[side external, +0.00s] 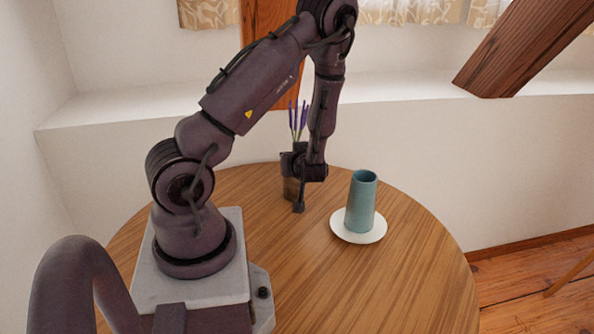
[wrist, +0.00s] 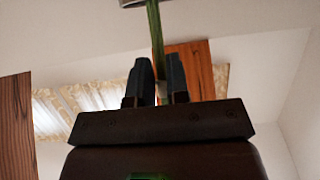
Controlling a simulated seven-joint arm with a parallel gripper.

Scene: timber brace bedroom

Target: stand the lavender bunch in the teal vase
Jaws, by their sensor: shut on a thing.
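The lavender bunch (side external: 298,117) stands upright in the side external view, its purple tips showing just left of my forearm. Its lower part is hidden behind my arm. In the wrist view its green stem (wrist: 155,32) runs between the two fingers of my gripper (wrist: 158,68), which is shut on it. The teal vase (side external: 361,204) stands upright and open-topped to the right of my gripper, apart from it. The vase is not identifiable in the wrist view.
The vase stands on a white saucer (side external: 344,234) on a round wooden table (side external: 300,290). The right front of the table is clear. A white ledge (side external: 420,115) runs behind.

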